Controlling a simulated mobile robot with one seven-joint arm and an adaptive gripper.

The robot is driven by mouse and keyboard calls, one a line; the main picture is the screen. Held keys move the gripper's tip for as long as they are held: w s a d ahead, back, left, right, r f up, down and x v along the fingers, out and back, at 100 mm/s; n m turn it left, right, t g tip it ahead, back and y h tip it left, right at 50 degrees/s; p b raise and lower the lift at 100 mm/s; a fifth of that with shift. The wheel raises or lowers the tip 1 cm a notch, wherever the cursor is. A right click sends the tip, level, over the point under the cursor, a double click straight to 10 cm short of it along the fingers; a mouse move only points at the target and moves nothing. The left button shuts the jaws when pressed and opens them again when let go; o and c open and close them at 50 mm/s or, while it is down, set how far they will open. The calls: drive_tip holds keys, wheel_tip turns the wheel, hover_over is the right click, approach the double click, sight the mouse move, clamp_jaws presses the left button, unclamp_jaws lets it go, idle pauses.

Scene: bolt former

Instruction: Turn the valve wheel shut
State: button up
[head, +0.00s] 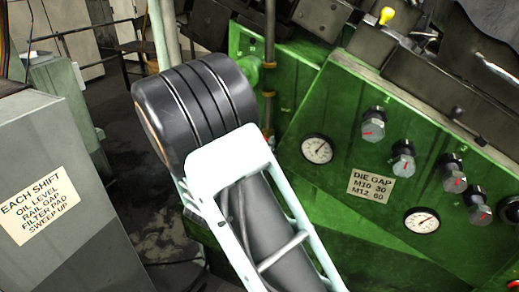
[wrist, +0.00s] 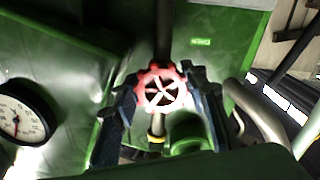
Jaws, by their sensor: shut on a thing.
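The red valve wheel (wrist: 161,89) is a small spoked handwheel near the middle of the wrist view, in front of a dark vertical pipe (wrist: 164,35). My gripper (wrist: 158,92) has its two dark blue fingers on the left and right sides of the wheel, shut on its rim. In the head view my arm hides the gripper and nearly all of the wheel.
A green machine panel (head: 325,105) with gauges, knobs and a "DIE GAP" label (head: 371,186) stands right of my arm. A gauge (wrist: 20,117) is left of the wheel, and a pale curved pipe (wrist: 258,115) is close on its right. A grey cabinet (head: 40,140) stands at the left.

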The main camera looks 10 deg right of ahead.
drive_tip(key=o, duration=0.9)
drive_tip(key=v, duration=1.2)
